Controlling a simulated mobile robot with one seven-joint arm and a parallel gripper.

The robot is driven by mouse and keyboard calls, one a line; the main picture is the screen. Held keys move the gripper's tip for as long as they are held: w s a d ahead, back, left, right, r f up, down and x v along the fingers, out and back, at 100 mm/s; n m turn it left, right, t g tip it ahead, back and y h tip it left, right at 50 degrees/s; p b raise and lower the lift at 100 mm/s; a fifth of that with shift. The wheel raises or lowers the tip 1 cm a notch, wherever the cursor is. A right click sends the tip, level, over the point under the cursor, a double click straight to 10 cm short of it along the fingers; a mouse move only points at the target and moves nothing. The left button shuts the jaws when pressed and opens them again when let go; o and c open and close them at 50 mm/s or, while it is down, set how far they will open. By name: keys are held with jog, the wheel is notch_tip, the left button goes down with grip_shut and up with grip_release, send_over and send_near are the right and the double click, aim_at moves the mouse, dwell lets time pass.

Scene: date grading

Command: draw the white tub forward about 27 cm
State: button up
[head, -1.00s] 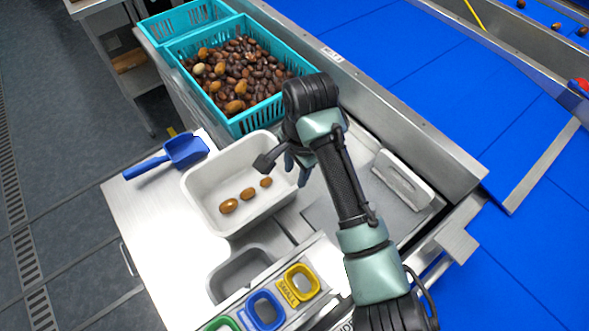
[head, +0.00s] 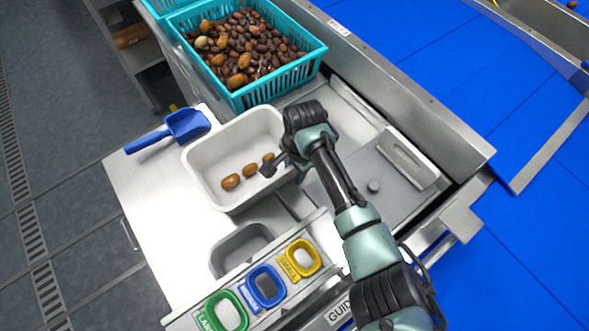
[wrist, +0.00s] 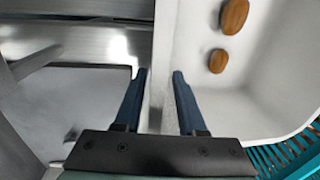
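The white tub (head: 198,172) stands on the steel bench with three brown dates (head: 231,182) lying in it. The tub also shows in the wrist view (wrist: 275,118), with two dates in sight. My gripper (wrist: 160,75) is at the tub's right-hand wall in the head view. In the wrist view its two blue fingers straddle that wall, one inside the tub and one outside. The fingers are apart, with a narrow gap showing beside the wall, so they look open around it. In the head view the fingertips are mostly hidden by my wrist.
A teal crate of dates (head: 317,62) stands close behind the tub. A blue scoop (head: 186,124) lies to its left. A grey recess (head: 228,257) and a rack with green, blue and yellow rings (head: 302,257) are in front. Bare bench (head: 165,210) lies to the left.

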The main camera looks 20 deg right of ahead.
jog(key=shift+f, duration=0.1)
jog(key=shift+c, duration=0.3)
grip_shut()
dwell(1.2)
